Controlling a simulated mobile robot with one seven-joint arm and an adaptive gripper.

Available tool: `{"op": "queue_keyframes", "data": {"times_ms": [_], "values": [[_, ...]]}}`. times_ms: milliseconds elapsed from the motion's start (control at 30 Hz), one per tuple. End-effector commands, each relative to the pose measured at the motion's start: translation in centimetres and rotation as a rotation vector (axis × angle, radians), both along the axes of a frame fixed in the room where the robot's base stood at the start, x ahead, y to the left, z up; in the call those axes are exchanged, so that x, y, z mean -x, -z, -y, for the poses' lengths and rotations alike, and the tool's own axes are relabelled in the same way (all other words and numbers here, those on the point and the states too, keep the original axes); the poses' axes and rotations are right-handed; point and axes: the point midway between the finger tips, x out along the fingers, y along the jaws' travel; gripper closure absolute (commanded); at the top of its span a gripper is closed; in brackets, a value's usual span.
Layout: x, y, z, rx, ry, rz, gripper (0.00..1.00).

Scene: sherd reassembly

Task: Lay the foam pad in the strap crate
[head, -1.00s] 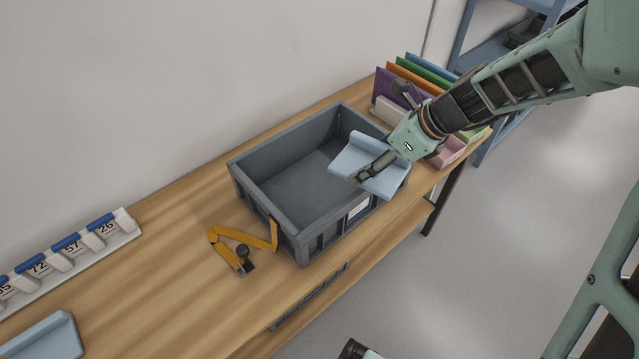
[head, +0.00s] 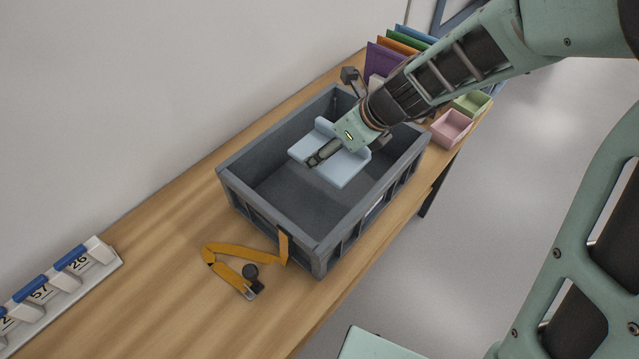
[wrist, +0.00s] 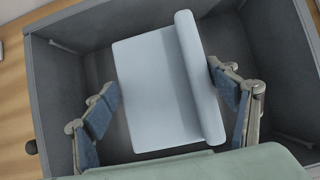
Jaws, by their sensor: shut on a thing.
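The foam pad (head: 337,170) is a pale blue flat slab with a raised rounded ridge along one edge. Whether the pad touches the crate floor I cannot tell.
Coloured upright folders (head: 385,62) and a pink bin (head: 452,127) stand beyond the crate. A green bin (head: 471,103) is beside the pink one. A numbered white rack (head: 75,281) lies at the left. The table (head: 150,270) between rack and strap is clear.

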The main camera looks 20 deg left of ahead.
Motion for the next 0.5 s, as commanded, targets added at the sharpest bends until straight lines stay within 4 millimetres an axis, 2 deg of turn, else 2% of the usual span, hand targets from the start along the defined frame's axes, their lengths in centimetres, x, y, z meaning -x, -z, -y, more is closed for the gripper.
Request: {"op": "queue_keyframes", "data": {"times_ms": [300, 500], "values": [[0.0, 4.6, 0.0, 0.000, 0.001, -0.003, 0.45], [0.0, 6.5, 0.0, -0.001, 0.001, -0.002, 0.45]]}}
